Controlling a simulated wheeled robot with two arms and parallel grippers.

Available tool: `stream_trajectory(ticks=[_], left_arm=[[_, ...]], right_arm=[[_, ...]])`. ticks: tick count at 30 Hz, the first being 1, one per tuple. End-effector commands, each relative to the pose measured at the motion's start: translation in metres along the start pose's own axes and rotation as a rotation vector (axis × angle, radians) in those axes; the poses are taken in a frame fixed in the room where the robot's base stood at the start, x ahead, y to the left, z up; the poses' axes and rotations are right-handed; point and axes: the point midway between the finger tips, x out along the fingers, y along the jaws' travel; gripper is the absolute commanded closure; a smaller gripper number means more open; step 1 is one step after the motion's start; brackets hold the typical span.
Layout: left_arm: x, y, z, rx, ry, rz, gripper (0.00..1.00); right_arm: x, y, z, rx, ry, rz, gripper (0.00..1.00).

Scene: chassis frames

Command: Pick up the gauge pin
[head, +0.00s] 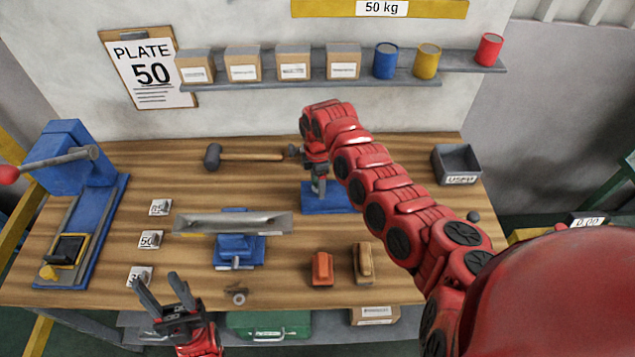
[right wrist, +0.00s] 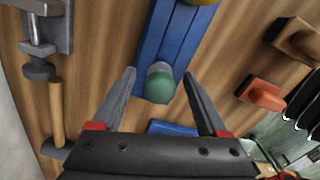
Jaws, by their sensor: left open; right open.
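The gauge pin, seemingly the green-ended grey cylinder (right wrist: 160,85), shows in the right wrist view at the near end of a blue stand (right wrist: 177,35). In the head view the blue stand (head: 338,201) is at the table's middle back, and my right gripper (head: 318,182) hangs over it, hiding much of the pin. My right gripper (right wrist: 160,88) is open, with a finger on each side of the green end and visible gaps on both sides. I cannot tell how far down the fingers reach. My left gripper (head: 157,284) is open and empty over the table's front left.
A mallet (head: 250,156) lies behind and left of the stand. A metal channel (head: 232,223) rests on a blue vise (head: 240,251). An orange block (head: 321,269) and a brown block (head: 362,264) lie in front. A dark bin (head: 456,165) stands at the right.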

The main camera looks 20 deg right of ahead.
Motion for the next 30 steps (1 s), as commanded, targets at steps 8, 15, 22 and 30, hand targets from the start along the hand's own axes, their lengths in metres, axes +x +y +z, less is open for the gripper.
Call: stream_trajectory(ticks=[8, 15, 22, 30], left_arm=[[-0.001, 0.000, 0.000, 0.000, 0.000, 0.000, 0.50], [-0.001, 0.000, 0.000, 0.000, 0.000, 0.000, 0.50], [-0.001, 0.000, 0.000, 0.000, 0.000, 0.000, 0.50], [-0.011, 0.001, 0.002, 0.000, 0.000, 0.000, 0.50]], right_arm=[[0.000, 0.000, 0.000, 0.000, 0.000, 0.000, 0.56], [0.000, 0.000, 0.000, 0.000, 0.000, 0.000, 0.99], [0.000, 0.000, 0.000, 0.000, 0.000, 0.000, 1.00], [-0.014, 0.001, 0.001, 0.002, -0.001, 0.002, 1.00]])
